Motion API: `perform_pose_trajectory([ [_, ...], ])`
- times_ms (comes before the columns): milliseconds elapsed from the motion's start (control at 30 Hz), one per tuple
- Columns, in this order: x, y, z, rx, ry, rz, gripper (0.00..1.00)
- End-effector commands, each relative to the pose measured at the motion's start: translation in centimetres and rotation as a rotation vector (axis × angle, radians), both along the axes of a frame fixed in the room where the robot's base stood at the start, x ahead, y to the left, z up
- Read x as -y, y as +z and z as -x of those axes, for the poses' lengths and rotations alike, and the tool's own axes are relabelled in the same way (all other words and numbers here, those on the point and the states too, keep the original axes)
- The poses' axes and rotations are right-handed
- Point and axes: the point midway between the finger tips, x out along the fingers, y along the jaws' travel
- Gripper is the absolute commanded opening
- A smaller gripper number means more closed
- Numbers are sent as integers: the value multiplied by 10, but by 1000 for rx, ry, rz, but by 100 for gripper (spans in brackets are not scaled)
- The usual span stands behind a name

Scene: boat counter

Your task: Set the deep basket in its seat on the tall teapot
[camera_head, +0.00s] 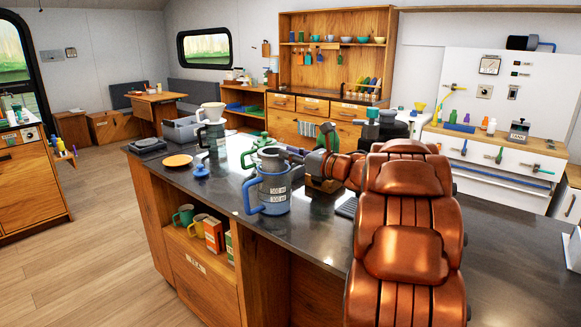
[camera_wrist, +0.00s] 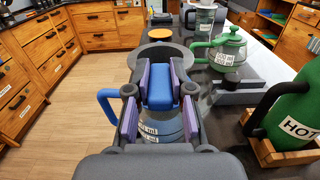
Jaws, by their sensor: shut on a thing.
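The tall teapot (camera_head: 274,191), a clear-grey vessel with a blue handle and white labels, stands on the dark counter. In the wrist view its blue handle (camera_wrist: 108,102) shows at left, and its labelled body lies partly hidden below my gripper. My gripper (camera_wrist: 160,86) is shut on a blue grip between its purple pads. The grip appears to belong to the deep basket, whose grey rim (camera_wrist: 181,52) shows just beyond it. The basket is over the teapot's top. I cannot tell whether it rests in its seat.
A green-lidded teapot (camera_wrist: 222,52) stands close by on the right. A green flask (camera_wrist: 292,115) marked HOT stands in a wooden holder. An orange plate (camera_head: 178,160), a blue lid (camera_head: 201,171) and a dripper stand (camera_head: 212,132) are farther left on the counter.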

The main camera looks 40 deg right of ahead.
Motion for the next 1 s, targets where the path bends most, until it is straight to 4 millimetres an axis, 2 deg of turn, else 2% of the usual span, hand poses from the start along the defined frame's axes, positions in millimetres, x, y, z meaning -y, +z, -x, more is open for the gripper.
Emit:
perform_pose_trajectory([
  [300,-1,-36,0,-2,1,-4,0],
  [1000,0,-43,0,0,0,1,0],
])
